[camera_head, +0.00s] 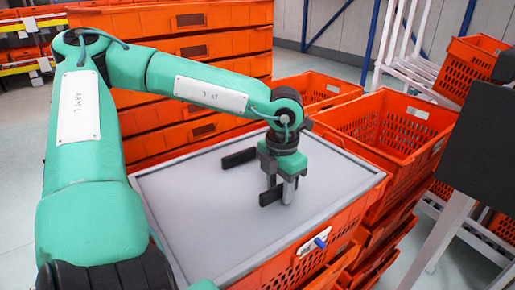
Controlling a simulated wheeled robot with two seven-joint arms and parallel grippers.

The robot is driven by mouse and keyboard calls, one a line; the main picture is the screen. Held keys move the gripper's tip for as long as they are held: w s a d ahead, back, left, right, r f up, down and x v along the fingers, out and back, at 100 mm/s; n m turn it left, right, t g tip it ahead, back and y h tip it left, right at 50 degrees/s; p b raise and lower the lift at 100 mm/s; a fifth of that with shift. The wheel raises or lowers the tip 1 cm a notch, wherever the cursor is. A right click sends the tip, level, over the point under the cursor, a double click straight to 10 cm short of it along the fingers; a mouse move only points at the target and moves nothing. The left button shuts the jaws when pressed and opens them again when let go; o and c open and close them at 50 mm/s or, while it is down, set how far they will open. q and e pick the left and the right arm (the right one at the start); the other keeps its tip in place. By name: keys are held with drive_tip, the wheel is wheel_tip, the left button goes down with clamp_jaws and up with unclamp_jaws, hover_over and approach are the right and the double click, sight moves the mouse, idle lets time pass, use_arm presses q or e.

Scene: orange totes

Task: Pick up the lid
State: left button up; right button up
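The lid (205,215) is a flat grey panel lying on top of an orange tote (285,268) in the middle foreground. My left gripper (241,181) is over the right part of the lid. Its two black fingers point left and stand well apart, with nothing between them but bare lid surface. I cannot tell whether the fingers touch the lid. My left arm hides part of the lid's left edge. My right gripper is not in view.
Stacked orange totes (220,45) stand behind the lid. An open, empty-looking tote (390,125) stands close on the right, and another open tote (318,85) is at the back. A white metal rack (408,55) stands at the back right.

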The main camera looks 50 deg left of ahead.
use_arm(q)
clamp_jaws()
idle(0.3)
drive_tip(key=shift+r, duration=0.1)
drive_tip(key=shift+w+r+b, duration=0.1)
drive_tip(key=shift+r+b, duration=0.3)
drive_tip(key=shift+r, duration=0.35)
wheel_tip(320, 180, up, 18)
drive_tip(key=b, duration=0.5)
drive_tip(key=shift+r, duration=0.2)
